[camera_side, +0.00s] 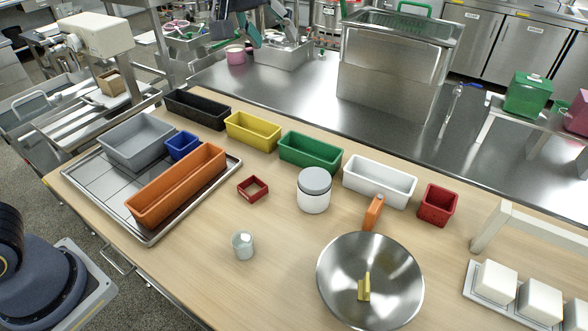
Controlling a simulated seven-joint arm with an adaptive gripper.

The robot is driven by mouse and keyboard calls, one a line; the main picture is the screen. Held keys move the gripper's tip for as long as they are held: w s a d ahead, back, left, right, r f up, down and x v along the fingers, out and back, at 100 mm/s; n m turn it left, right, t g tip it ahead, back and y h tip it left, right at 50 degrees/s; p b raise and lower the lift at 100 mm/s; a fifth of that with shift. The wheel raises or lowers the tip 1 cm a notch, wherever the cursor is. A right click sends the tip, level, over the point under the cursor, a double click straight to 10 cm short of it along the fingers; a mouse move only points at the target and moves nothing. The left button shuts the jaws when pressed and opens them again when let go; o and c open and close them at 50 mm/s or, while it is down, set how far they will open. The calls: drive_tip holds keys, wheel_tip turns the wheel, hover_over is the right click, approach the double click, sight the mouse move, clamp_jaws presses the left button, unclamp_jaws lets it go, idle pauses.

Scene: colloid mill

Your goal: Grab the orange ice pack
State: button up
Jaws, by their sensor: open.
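A long orange open-topped bin (150,207) lies on the metal tray at the left of the table. A smaller orange piece (373,213) touches or nearly touches the far rim of the steel bowl (345,265). It looks like a handle, but I cannot tell whether it is one or the ice pack. No other orange thing shows clearly.
Black (197,109), yellow (253,132), green (310,153) and white (379,182) bins line the table's back. A yellow piece (364,287) lies in the bowl.

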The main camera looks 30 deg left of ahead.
drive_tip(key=w+d+f+m, duration=0.1)
drive_tip(key=w+d+f, duration=0.4)
drive_tip(key=d+f, duration=0.45)
drive_tip(key=m+g, duration=0.3)
hover_over(376, 203)
drive_tip(key=s, duration=0.6)
wheel_tip(376, 203, down, 14)
drive_tip(key=shift+y, duration=0.4)
drive_tip(key=x, duration=1)
drive_tip(key=shift+w+d+r, duration=0.15)
drive_tip(key=shift+w+d, duration=0.1)
drive_tip(key=shift+w, duration=0.1)
drive_tip(key=shift+t, duration=0.3)
drive_tip(key=shift+a+x, duration=0.2)
drive_tip(key=shift+x, duration=2.9)
drive_tip(key=shift+s, duration=0.1)
drive_tip(key=shift+c, duration=0.3)
clamp_jaws()
